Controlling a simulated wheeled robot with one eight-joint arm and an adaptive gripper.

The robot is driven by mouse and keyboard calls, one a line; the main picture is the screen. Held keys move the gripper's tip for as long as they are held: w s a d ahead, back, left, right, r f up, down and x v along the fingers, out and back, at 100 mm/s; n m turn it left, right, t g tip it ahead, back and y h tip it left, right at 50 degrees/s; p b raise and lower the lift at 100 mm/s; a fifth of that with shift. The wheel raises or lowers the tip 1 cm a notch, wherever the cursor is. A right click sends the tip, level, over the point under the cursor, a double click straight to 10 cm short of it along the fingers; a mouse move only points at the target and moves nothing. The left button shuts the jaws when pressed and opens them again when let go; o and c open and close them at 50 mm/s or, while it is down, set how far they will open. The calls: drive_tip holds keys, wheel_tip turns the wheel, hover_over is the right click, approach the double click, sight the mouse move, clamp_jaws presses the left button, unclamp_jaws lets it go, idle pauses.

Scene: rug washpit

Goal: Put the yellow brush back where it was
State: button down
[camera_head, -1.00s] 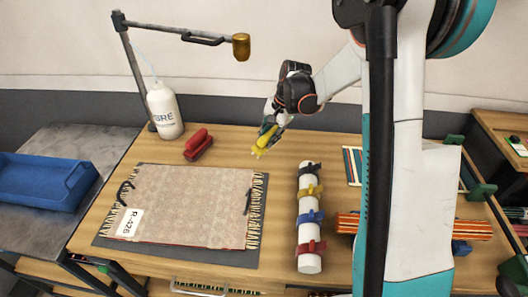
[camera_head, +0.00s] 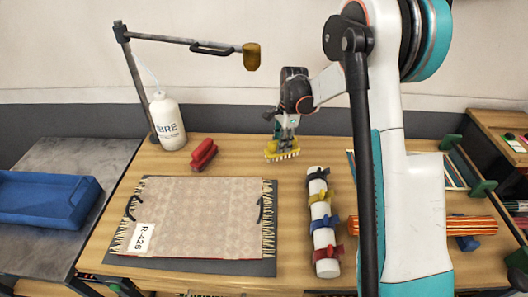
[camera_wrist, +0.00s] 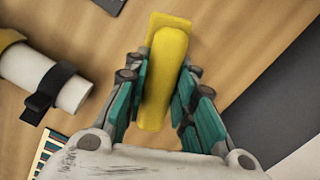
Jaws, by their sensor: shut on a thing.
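The yellow brush (camera_head: 282,155) is in my gripper (camera_head: 284,143) over the back middle of the wooden table, bristles pointing down. In the wrist view the brush (camera_wrist: 166,75) lies lengthwise between the teal fingers of my gripper (camera_wrist: 162,88), which are shut on its handle. The bristle tips are close to the table top; I cannot tell whether they touch it. A red brush (camera_head: 203,155) stands on the table to the left.
A patterned rug sample (camera_head: 195,217) labelled R-426 lies on a dark mat (camera_head: 252,268). A white roll (camera_head: 325,235) with coloured straps lies to the right. A white bottle (camera_head: 168,122) and a lamp (camera_head: 195,42) stand at the back left. Bare wood surrounds the brush.

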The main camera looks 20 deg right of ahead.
drive_tip(key=a, duration=0.1)
drive_tip(key=w+a, duration=0.1)
drive_tip(key=a, duration=0.3)
drive_tip(key=shift+w+b, duration=0.3)
drive_tip(key=shift+w+a+f+b, duration=0.1)
drive_tip(key=shift+a+f+b, duration=0.15)
drive_tip(key=shift+f, duration=0.35)
drive_tip(key=shift+w+a+f+b, duration=0.15)
drive_tip(key=shift+f+b, duration=0.1)
drive_tip(key=shift+f, duration=0.3)
drive_tip(key=shift+s+a+f+b, duration=0.1)
drive_tip(key=shift+a+f+b, duration=0.15)
drive_tip(key=shift+f, duration=0.35)
drive_tip(key=shift+d+f, duration=0.1)
drive_tip(key=c, duration=1.3)
unclamp_jaws()
drive_tip(key=shift+c, duration=0.2)
wheel_tip(320, 180, up, 12)
drive_tip(key=d+p, duration=0.1)
drive_tip(key=p, duration=0.2)
drive_tip(key=shift+d, duration=0.15)
